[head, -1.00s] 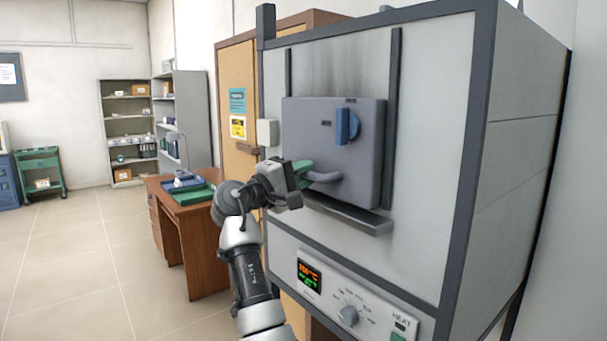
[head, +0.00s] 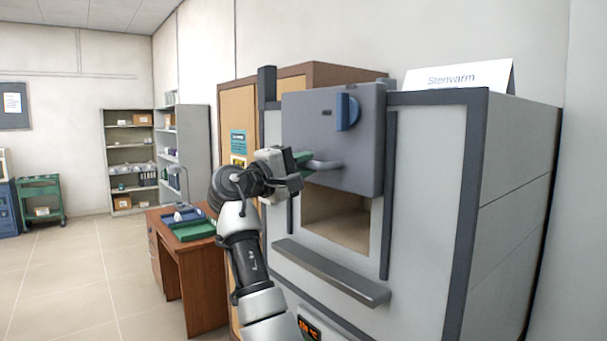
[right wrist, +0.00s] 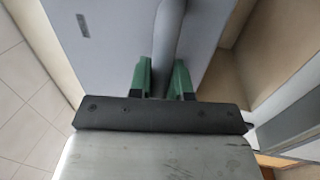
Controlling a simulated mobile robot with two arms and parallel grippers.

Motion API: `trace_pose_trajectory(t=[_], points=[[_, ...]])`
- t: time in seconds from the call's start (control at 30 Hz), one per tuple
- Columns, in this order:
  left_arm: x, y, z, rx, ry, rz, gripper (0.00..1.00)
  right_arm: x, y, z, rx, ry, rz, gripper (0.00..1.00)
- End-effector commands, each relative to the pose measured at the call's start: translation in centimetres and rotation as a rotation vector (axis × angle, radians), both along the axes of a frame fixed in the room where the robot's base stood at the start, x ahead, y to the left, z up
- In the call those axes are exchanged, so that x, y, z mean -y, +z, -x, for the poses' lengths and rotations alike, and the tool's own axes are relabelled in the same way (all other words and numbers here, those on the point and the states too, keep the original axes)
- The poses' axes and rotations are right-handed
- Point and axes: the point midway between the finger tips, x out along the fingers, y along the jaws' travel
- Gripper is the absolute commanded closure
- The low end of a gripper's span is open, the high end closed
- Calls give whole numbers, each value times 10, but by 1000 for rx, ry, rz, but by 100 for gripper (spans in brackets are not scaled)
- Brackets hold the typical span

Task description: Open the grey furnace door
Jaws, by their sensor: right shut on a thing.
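The grey furnace door (head: 300,115) is slid partway up its dark rails, and the tan chamber opening (head: 338,215) shows below it. The door carries a blue knob (head: 347,111) and a grey bar handle (head: 325,166) near its lower edge. My right gripper (head: 303,160) is shut on the handle from the left. In the right wrist view its green fingers (right wrist: 160,80) stand on either side of the handle (right wrist: 167,45), with the door face behind. My left gripper is not in view.
A dark sill ledge (head: 330,273) juts out below the opening. A lit display (head: 308,328) is at the bottom edge. A brown desk (head: 185,250) with a green tray stands left; shelves (head: 130,165) are farther back. Open floor lies at left.

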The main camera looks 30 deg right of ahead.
Motion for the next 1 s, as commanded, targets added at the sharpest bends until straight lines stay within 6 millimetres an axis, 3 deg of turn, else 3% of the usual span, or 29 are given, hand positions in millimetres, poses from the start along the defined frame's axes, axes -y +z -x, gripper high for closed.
trace_pose_trajectory(t=[0.4,0.43,0.57,0.87,1.0], points=[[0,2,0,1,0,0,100,0,4,0,1,0,0,100],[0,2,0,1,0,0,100,0,4,0,1,0,0,78],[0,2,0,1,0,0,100,0,4,0,0,0,0,58],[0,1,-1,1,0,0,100,-1,3,0,0,1,-1,57],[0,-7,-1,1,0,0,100,-14,-2,0,1,2,-1,57]])
